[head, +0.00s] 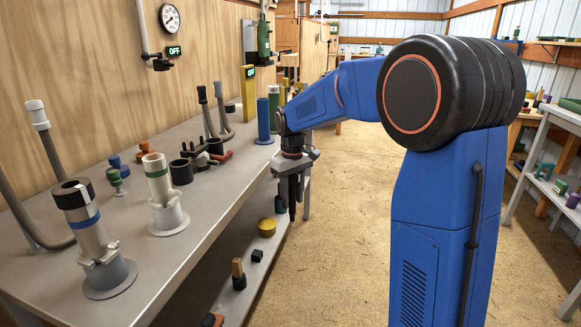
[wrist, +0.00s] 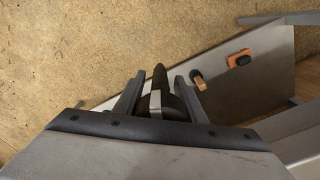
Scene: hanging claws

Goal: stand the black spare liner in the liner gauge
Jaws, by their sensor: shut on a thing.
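My gripper (head: 291,200) hangs fingers down just off the right edge of the workbench, over the gap above the floor. It is shut on a dark, long thing that looks like the black spare liner (wrist: 159,78). In the wrist view the liner sits between the two fingers, with a narrow end pointing away and a wider part with a light patch near the fingers. Its upper part is partly hidden by the gripper. I cannot tell for sure which fixture is the liner gauge; an open black cup (head: 181,172) stands on the bench.
On the grey bench (head: 215,213) stand a white tube with a green band (head: 159,184), a black-topped tube with a blue band (head: 84,225) and a blue tube (head: 263,120). Hoses rise along the wall side. A lower shelf holds a yellow bowl (head: 267,228). The floor (head: 345,215) is clear.

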